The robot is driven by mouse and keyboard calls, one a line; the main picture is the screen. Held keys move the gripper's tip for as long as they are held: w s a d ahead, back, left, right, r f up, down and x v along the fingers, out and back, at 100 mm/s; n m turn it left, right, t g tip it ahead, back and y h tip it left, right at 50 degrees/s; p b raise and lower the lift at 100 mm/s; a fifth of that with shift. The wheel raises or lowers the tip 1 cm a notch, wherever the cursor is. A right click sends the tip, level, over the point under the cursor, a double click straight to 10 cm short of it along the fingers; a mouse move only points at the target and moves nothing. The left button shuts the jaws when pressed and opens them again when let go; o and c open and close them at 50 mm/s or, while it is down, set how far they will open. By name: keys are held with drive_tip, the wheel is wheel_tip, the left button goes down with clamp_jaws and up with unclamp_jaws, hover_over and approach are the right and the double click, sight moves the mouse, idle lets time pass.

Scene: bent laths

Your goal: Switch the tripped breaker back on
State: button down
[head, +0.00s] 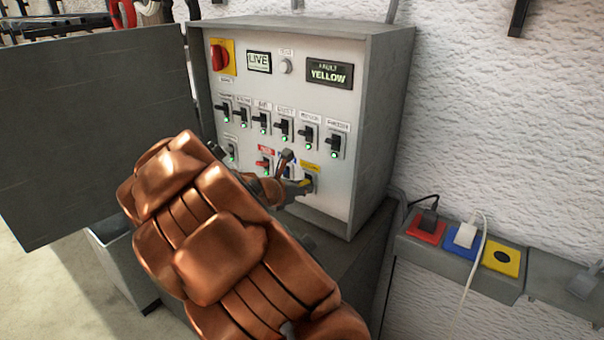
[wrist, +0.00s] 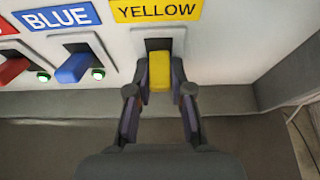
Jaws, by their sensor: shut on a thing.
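The breaker panel (head: 238,192) has a display (head: 329,74) reading FAULT YELLOW. In the wrist view, the yellow breaker lever (wrist: 159,72) sits under a YELLOW label (wrist: 156,10) and juts out between my fingers. My gripper (wrist: 159,84) is shut on this lever, one finger on each side. In the head view, my gripper (head: 296,184) is at the panel's lower right, under the yellow label (head: 310,168), and partly hides the lever. I cannot tell whether the lever is up or down. No lamp shows beside it in the wrist view.
The blue lever (wrist: 73,68) and part of a red lever (wrist: 12,68) are to the left, with lit lamps. A row of black breakers (head: 284,128) is above. The open cabinet door (head: 95,130) is at left. Wall sockets (head: 463,243) with plugs are at right.

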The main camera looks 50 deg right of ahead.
drive_tip(key=shift+r+y+p, duration=0.45)
drive_tip(key=shift+y+p, duration=0.25)
drive_tip(key=shift+p, duration=0.5)
drive_tip(key=shift+f+y+p, duration=0.1)
drive_tip(key=shift+y+p, duration=0.4)
drive_tip(key=shift+p, duration=0.25)
drive_tip(key=c, duration=1)
unclamp_jaws()
drive_tip(key=shift+c, duration=0.2)
drive_tip(key=w+v, duration=0.1)
drive_tip(key=v, duration=1.1)
drive_tip(key=shift+s, duration=0.35)
drive_tip(key=shift+s, duration=0.1)
